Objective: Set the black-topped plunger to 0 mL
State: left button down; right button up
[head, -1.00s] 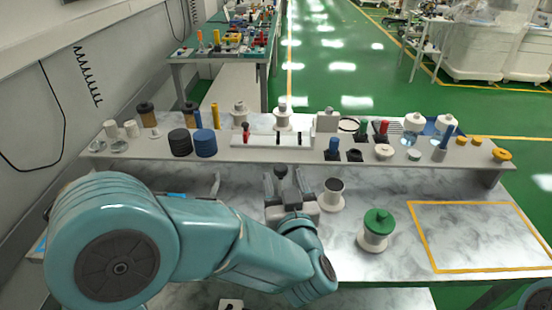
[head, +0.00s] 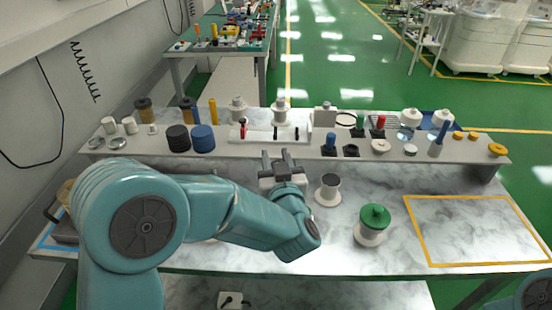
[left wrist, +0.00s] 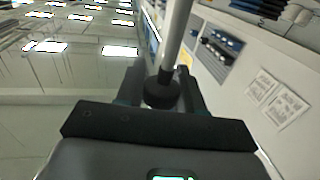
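My left gripper (head: 277,158) is over the bench, with its two fingers pointing away toward the raised shelf. In the left wrist view a round black top (left wrist: 162,93) sits between the gripper's fingers (left wrist: 162,85), and a grey rod (left wrist: 175,35) runs from it to the upper edge. Whether the fingers press on the black top cannot be made out. In the head view the black top does not show clearly now. A white-based cylinder with a dark top (head: 328,190) stands just right of the gripper.
A green-topped spool-like container (head: 372,228) stands on the marble bench. The raised shelf (head: 270,147) behind carries many bottles, jars and discs. A yellow-outlined area (head: 480,230) at the right is empty.

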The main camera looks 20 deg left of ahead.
pick_arm(q)
notch_tip(320, 180, down, 9)
jog(key=b, duration=0.8)
jog(key=shift+r, duration=0.2)
jog(key=shift+s+r, duration=0.1)
jog(key=c, duration=0.8)
grip_release()
jog(key=shift+s+d, duration=0.1)
jog(key=shift+s, duration=0.05)
jog(key=b+v, duration=0.1)
jog(key=v, duration=1.4)
jog(key=shift+s+d, duration=0.2)
jog(key=shift+s, duration=0.15)
jog(key=shift+d+b, duration=0.1)
jog(key=shift+b, duration=0.2)
